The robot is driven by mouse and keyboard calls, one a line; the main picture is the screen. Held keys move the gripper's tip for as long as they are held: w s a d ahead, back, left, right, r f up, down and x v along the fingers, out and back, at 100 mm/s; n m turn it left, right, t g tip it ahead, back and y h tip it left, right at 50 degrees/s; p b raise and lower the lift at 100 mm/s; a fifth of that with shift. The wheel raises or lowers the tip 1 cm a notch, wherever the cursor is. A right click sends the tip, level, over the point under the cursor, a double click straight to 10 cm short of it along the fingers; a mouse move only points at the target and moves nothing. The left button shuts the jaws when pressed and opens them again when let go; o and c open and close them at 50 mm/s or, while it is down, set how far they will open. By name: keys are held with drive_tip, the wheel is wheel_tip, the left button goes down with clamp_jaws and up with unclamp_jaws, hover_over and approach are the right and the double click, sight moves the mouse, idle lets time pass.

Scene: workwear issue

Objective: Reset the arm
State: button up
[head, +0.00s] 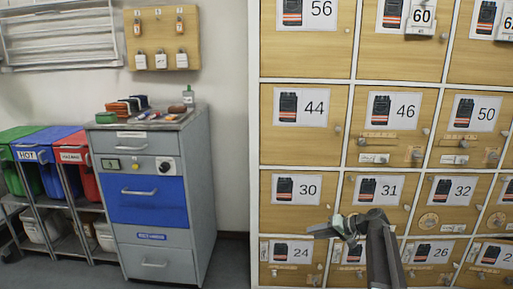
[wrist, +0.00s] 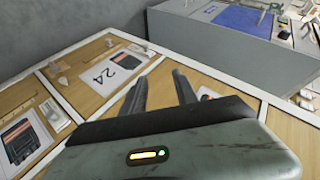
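My gripper (head: 345,229) is at the lower middle right in the head view, raised in front of the locker wall near the doors numbered 30, 31 and 24. In the wrist view my gripper (wrist: 162,88) shows two dark fingers with a gap between them and nothing held. The wrist view looks along the locker doors, with the number 24 label (wrist: 107,72) just left of the fingers. I cannot tell whether the fingers touch a door.
The wooden locker wall (head: 336,158) fills the right side. A grey cabinet (head: 200,190) with a blue drawer (head: 146,203) stands left of it, with small items on top. Coloured bins (head: 37,158) stand at far left. A key board (head: 161,38) hangs above. Floor shows between cabinet and lockers.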

drive_tip(key=s+a+f+n+g+h+p, duration=0.25)
drive_tip(key=s+a+g+h+p, duration=0.2)
drive_tip(key=s+a, duration=1.15)
drive_tip(key=s+d+f+m+g+h, duration=0.25)
drive_tip(key=s+d+h, duration=0.25)
drive_tip(key=s+d, duration=0.45)
wheel_tip(320, 180, up, 38)
drive_tip(key=a+p, duration=0.1)
drive_tip(key=p, duration=3.7)
drive_tip(key=shift+n+t, duration=0.3)
drive_tip(key=shift+t, duration=0.1)
